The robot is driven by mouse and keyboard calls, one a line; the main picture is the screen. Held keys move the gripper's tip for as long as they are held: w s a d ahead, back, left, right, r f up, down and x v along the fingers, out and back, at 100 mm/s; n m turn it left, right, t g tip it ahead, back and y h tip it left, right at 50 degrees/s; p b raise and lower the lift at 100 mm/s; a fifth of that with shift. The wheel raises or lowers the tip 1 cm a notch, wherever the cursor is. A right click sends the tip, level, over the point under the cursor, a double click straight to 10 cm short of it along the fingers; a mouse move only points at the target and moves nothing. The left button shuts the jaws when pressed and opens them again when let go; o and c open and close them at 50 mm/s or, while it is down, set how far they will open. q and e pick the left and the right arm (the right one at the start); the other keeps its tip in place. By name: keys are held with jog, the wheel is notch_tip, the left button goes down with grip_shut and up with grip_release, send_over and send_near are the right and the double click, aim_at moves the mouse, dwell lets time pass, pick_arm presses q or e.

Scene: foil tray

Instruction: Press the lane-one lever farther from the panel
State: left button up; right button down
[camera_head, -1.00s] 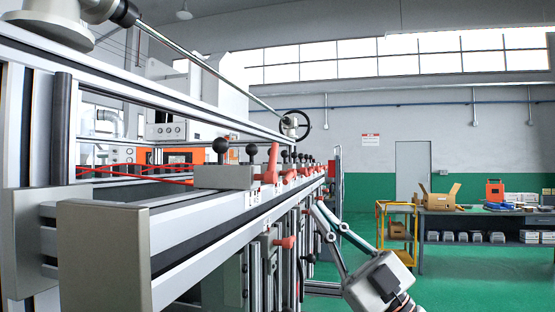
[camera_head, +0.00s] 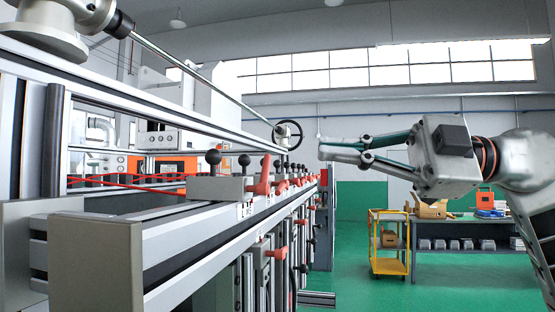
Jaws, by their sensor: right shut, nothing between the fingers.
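Two black ball-knob levers, a left lever (camera_head: 213,165) and a right lever (camera_head: 244,167), stand upright on the nearest grey block (camera_head: 218,189) of the machine rail. A red handle (camera_head: 262,178) sits at that block's right end. I cannot tell which lane number the block bears, nor which knob is farther from the panel. My right gripper (camera_head: 322,146) is shut and empty, raised in the air to the right of the rail. Its fingers point left toward the machine, apart from the levers.
More levers and red handles (camera_head: 281,186) recede along the rail. A yellow cart (camera_head: 389,266) and a workbench (camera_head: 465,226) stand behind on the open green floor.

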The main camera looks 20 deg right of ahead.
aim_at(265, 172)
jog(key=shift+d, duration=0.1)
dwell(0.3)
